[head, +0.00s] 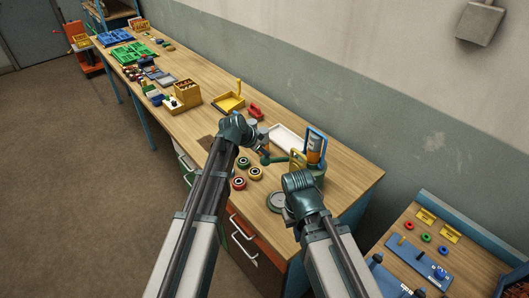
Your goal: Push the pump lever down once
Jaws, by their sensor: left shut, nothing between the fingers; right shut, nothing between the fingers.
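A green pump lever (279,159) shows as a short bar near the right end of the long wooden table. It runs left from an upright green part (298,160), with a dark knob at its left end. My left gripper (264,147) is shut and empty, just above and beside the knob; I cannot tell whether they touch. My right gripper (290,214) is shut, low in front of the pump, and mostly hidden by my own wrist. The wrist also hides the lower part of the pump.
A white tray (287,138) lies behind the lever. Red and yellow rings (255,174) and a grey round disc (277,201) lie in front. The table's right end is clear.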

